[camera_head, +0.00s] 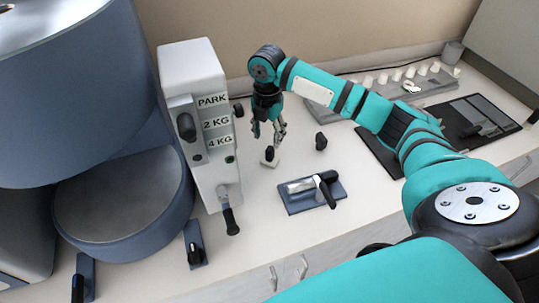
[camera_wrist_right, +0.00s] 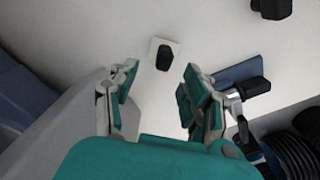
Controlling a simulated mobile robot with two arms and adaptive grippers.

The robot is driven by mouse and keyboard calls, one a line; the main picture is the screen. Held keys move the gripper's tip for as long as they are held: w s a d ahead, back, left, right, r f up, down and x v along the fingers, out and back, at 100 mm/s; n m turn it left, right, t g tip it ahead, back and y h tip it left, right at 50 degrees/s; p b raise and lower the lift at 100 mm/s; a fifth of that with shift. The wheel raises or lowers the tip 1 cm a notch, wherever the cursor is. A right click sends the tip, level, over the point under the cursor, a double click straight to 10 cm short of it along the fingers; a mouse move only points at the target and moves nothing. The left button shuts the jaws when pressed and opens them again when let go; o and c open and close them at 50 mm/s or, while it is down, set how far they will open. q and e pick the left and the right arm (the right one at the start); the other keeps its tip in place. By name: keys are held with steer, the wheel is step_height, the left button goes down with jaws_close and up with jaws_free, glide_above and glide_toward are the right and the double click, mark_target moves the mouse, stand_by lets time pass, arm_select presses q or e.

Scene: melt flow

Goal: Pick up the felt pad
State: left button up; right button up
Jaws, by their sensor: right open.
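What looks like the felt pad is a small pale square with a black knob on it. The pad (camera_head: 269,163) lies on the white counter in the head view, right of the grey machine. My right gripper (camera_head: 269,140) points down just above the pad, and its fingers look apart. In the right wrist view the pad (camera_wrist_right: 155,47) lies beyond the open fingertips of my right gripper (camera_wrist_right: 160,80), roughly centred between them. Nothing is between the fingers. My left gripper is not in view.
The machine (camera_head: 190,70), labelled PARK, 2 KG and 4 KG, stands close left of my right gripper. A blue tray (camera_head: 297,207) with a metal cylinder and black-handled tool lies in front. A small black knob (camera_head: 320,141) stands right. Dark mats (camera_head: 377,153) lie farther right.

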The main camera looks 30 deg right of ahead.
mark_target(270, 148)
step_height(270, 148, down, 3)
steer(key=shift+r, duration=0.15)
steer(key=shift+s+f+p, duration=0.1)
steer(key=shift+f+p, duration=0.15)
steer(key=shift+p, duration=0.05)
steer(key=f, duration=0.1)
steer(key=f+p, duration=0.1)
steer(key=f, duration=0.1)
steer(key=shift+s+d+f, duration=0.15)
steer(key=shift+d+f, duration=0.05)
steer(key=shift+f, duration=0.7)
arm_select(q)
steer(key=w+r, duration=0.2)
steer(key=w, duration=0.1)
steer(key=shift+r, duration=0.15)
arm_select(e)
jaws_close()
